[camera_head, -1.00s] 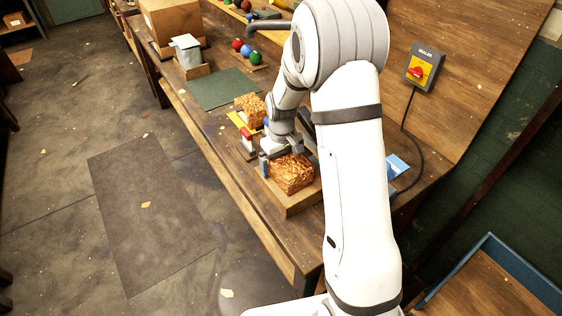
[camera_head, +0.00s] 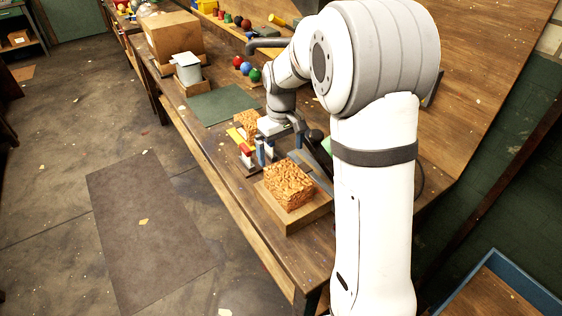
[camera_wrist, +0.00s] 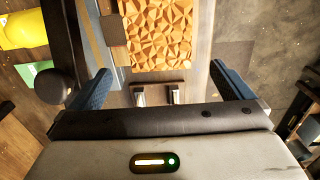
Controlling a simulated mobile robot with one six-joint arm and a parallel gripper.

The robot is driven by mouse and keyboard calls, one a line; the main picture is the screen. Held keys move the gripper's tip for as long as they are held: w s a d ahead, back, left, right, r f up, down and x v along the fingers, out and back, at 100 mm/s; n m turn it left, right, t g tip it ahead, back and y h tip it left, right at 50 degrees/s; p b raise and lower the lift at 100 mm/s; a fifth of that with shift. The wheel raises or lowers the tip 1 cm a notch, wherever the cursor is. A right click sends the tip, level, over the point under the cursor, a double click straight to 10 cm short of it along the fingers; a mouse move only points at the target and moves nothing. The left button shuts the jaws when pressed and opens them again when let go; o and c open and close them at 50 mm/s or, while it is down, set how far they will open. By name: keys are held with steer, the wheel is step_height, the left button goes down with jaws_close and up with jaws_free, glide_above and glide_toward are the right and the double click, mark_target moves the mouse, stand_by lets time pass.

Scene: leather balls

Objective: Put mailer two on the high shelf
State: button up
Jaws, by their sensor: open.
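No label marks any item as mailer two, so I cannot tell which it is. An orange-brown, crinkle-textured block (camera_head: 288,187) sits on a wooden tray (camera_head: 305,218) near the bench's front end. A similar block (camera_head: 248,122) lies farther back, partly hidden by my arm. My gripper (camera_head: 280,150) is open and empty above the bench, behind the near block and apart from it. In the wrist view my blue-padded fingers (camera_wrist: 162,75) stand wide apart, with a textured orange block (camera_wrist: 158,32) beyond them. I cannot identify the high shelf.
A white container (camera_head: 187,70) stands on a wooden block, before a cardboard box (camera_head: 172,36). A green mat (camera_head: 222,104) lies nearby with coloured balls (camera_head: 246,68) behind. A small red-topped item (camera_head: 246,151) is left of my gripper. Floor left of the bench is mostly clear.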

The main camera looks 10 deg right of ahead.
steer(key=shift+s+r, duration=0.1)
steer(key=shift+r, duration=0.3)
steer(key=s+d+r+m+t, duration=0.1)
steer(key=s+r+m, duration=0.1)
steer(key=s, duration=1)
steer(key=s+d+r+m+t, duration=0.1)
steer(key=s+r, duration=0.4)
steer(key=s, duration=0.8)
steer(key=shift+s+d+m+t, duration=0.2)
steer(key=shift+d+m+t, duration=0.1)
steer(key=shift+m+t, duration=0.45)
steer(key=shift+c, duration=0.6)
